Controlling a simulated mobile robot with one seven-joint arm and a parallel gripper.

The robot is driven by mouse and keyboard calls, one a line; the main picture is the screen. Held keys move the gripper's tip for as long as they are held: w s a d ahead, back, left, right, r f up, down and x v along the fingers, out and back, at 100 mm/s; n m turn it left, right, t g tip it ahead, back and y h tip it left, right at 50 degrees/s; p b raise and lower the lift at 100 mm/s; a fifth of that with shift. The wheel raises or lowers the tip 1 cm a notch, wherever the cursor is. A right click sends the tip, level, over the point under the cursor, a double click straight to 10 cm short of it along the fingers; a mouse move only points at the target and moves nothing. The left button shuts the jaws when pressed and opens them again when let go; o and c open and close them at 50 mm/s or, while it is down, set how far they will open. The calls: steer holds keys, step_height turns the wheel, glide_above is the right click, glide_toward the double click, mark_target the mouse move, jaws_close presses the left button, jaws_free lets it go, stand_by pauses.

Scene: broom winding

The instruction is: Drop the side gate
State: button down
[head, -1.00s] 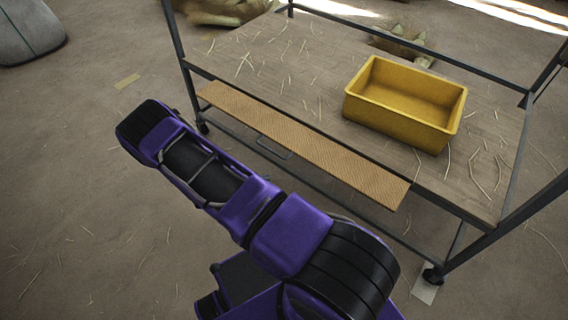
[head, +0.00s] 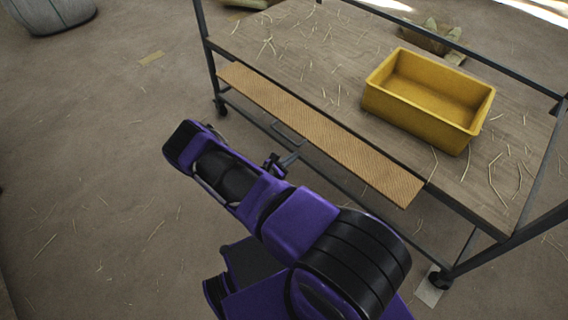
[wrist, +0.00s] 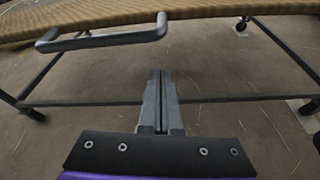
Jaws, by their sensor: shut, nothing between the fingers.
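The side gate is a long tan woven-looking panel (head: 320,135) along the near side of the cart's wooden deck. It looks raised near deck height, and I cannot tell its exact tilt. A grey bar handle (head: 285,134) juts from its near side. In the wrist view the gate (wrist: 190,14) crosses the top, with the handle (wrist: 105,40) hanging below it at upper left. In the head view my gripper (head: 293,158) shows partly behind my arm.
A yellow bin (head: 430,100) stands on the straw-strewn deck (head: 290,45). The cart's dark lower rail (wrist: 215,99) crosses the wrist view behind my fingers. Dark posts and castors (head: 440,279) stand at the cart's corners. The floor at left is open.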

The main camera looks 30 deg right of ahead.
steer(key=shift+s+a+r, duration=0.1)
steer(key=shift+s+r, duration=0.05)
steer(key=shift+r, duration=0.75)
steer(key=shift+s+a+r, duration=0.1)
steer(key=shift+s+r, duration=0.05)
steer(key=shift+r, duration=0.7)
steer(key=shift+g+y, duration=0.4)
steer(key=shift+y, duration=0.5)
step_height(320, 180, up, 4)
steer(key=p, duration=0.6)
steer(key=shift+d+r, duration=0.15)
steer(key=shift+w+d+r+p, duration=0.15)
steer(key=shift+d+r+p, duration=0.05)
steer(key=shift+r+p, duration=0.55)
steer(key=b, duration=0.3)
glide_toward(294, 144)
steer(key=shift+s+a+r, duration=0.55)
steer(key=shift+a+r, duration=0.15)
